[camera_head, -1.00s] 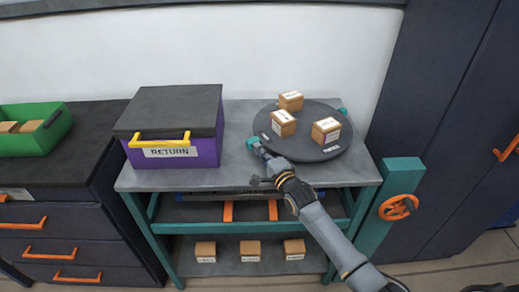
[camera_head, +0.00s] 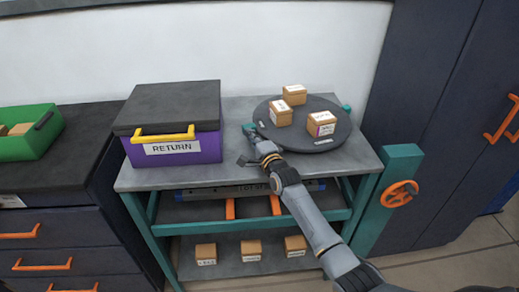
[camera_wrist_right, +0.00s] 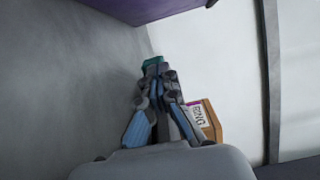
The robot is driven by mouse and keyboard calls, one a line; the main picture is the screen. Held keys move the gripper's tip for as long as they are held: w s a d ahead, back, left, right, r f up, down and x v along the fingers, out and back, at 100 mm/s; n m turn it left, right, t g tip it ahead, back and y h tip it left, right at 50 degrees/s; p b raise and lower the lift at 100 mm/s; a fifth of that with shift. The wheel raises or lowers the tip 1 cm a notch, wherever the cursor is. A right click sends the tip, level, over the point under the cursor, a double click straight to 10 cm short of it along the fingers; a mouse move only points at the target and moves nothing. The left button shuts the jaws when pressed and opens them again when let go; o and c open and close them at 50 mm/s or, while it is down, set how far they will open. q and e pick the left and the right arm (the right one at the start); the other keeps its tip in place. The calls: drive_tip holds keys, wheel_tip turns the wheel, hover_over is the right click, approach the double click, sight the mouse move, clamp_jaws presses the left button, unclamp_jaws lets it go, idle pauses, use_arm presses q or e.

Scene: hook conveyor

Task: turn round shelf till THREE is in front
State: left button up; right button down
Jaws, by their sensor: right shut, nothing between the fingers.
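The round shelf (camera_head: 300,138) is a dark disc on the grey bench top, with three brown boxes on it: one at the back (camera_head: 294,95), one at the left (camera_head: 280,113) and one at the right (camera_head: 321,124). Small white labels lie near its rim, too small to read. A teal knob (camera_head: 347,108) shows at its right edge and another teal knob (camera_head: 248,127) at its left edge. My right gripper (camera_head: 250,135) is shut and empty at the left knob; contact is unclear. The right wrist view shows the shut fingers (camera_wrist_right: 156,72) beside a teal knob (camera_wrist_right: 152,61). My left gripper is out of view.
A purple RETURN box (camera_head: 195,149) with a dark lid and yellow handle stands left of the shelf. A teal post with an orange wheel (camera_head: 397,194) is at the right. A green bin (camera_head: 22,147) is at the far left. Bare bench top lies between box and shelf.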

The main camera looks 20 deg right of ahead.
sight(247, 125)
drive_tip(key=shift+w+d+f+b, duration=0.15)
drive_tip(key=shift+w+b, duration=0.25)
drive_tip(key=shift+w, duration=0.25)
drive_tip(key=shift+w+d+f+b, duration=0.1)
drive_tip(key=shift+w+b, duration=0.25)
drive_tip(key=shift+w, duration=0.25)
drive_tip(key=shift+w+a+r+m+h, duration=0.1)
drive_tip(key=shift+w+r+m+h, duration=0.15)
drive_tip(key=shift+w, duration=0.2)
drive_tip(key=shift+w+r+m+h, duration=0.15)
drive_tip(key=shift+w+r+h, duration=0.05)
drive_tip(key=shift+w+h, duration=0.2)
drive_tip(key=shift+w+a+h, duration=0.1)
drive_tip(key=shift+w+h, duration=0.15)
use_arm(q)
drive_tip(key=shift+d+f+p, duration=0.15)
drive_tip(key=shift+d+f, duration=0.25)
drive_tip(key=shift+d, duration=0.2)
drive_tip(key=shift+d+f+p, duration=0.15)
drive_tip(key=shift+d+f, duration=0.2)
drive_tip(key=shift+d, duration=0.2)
use_arm(e)
drive_tip(key=shift+m, duration=0.3)
